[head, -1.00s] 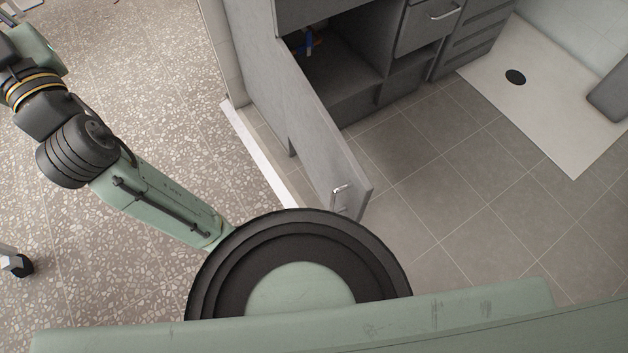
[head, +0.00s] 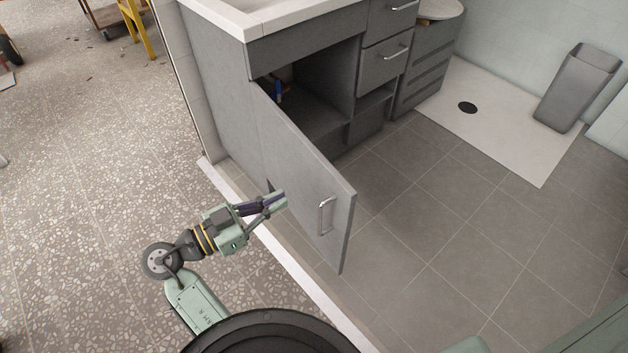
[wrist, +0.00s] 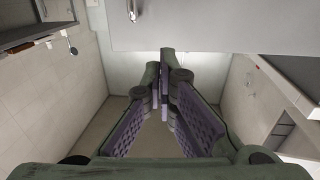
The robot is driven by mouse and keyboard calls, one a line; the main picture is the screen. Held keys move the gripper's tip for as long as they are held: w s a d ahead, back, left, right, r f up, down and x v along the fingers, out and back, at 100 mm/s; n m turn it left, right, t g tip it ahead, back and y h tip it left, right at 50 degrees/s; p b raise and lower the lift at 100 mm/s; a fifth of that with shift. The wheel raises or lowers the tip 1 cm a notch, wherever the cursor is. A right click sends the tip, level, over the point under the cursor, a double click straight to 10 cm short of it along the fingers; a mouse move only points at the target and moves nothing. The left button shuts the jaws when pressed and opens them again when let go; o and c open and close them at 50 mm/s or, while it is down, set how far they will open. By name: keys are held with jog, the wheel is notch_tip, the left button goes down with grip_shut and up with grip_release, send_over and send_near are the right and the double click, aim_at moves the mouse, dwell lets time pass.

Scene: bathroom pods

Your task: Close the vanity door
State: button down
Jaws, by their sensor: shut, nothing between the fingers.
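The grey vanity door (head: 300,180) stands wide open, hinged at its left edge, with a metal bar handle (head: 324,215) near its free edge. The open vanity cabinet (head: 318,85) behind it shows a dark inside with a small blue item. My gripper (head: 279,202) is shut and empty.
A white threshold strip (head: 290,260) runs along the floor by the door. Drawers (head: 385,55) stand right of the opening. The tiled floor (head: 440,210) right of the door is clear.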

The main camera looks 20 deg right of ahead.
aim_at(328, 177)
jog(key=p+x, duration=0.2)
jog(key=x, duration=0.7)
jog(key=shift+d+r+p, duration=0.1)
jog(key=shift+d+p, duration=0.1)
jog(key=shift+p, duration=0.1)
jog(key=shift+w+d, duration=0.1)
jog(key=shift+d, duration=0.3)
jog(key=shift+d, duration=0.1)
